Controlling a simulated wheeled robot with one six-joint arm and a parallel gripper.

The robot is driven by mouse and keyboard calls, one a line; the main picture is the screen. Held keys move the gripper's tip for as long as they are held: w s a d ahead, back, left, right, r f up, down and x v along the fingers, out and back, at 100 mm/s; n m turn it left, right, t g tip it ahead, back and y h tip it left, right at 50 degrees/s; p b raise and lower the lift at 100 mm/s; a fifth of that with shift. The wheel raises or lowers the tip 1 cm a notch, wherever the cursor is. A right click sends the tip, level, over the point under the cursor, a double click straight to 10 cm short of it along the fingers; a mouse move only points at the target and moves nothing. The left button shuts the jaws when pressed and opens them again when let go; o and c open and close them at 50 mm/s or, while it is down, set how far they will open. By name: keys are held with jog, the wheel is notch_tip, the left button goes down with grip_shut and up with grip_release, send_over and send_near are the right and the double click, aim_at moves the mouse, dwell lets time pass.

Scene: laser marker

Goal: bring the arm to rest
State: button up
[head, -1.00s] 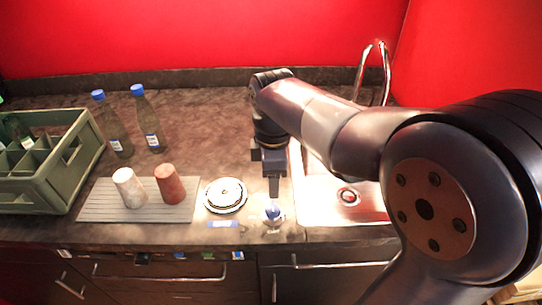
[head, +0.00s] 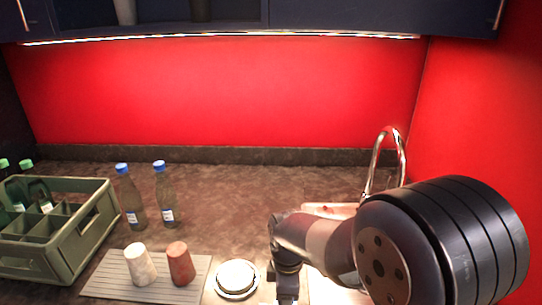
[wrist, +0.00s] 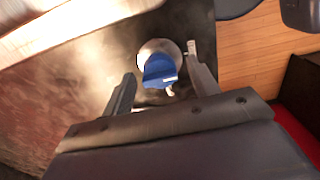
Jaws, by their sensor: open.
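My gripper (wrist: 160,68) is open in the wrist view, its two fingers apart. A small blue-topped item (wrist: 158,68) with a pale round part shows between and beyond the fingertips. I cannot tell whether the fingers touch it. In the head view my arm hangs down at the lower middle, right of the white plates (head: 237,277). The fingertips are cut off by the bottom edge there.
A white cup (head: 140,265) and a red cup (head: 180,264) stand on a ridged grey mat (head: 110,284). Two blue-capped bottles (head: 131,205) (head: 165,200) stand behind. A green crate (head: 78,245) with bottles is at left. A tap (head: 376,165) rises behind my arm.

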jog(key=shift+r, duration=0.1)
notch_tip(320, 180, up, 11)
notch_tip(320, 180, down, 11)
jog(key=shift+r, duration=0.1)
jog(key=shift+f, duration=0.2)
jog(key=m, duration=0.8)
jog(key=shift+m, duration=0.4)
jog(key=m, duration=0.4)
jog(key=shift+m, duration=0.3)
jog(key=m, duration=0.4)
jog(key=shift+r+m, duration=0.3)
jog(key=shift+r, duration=0.6)
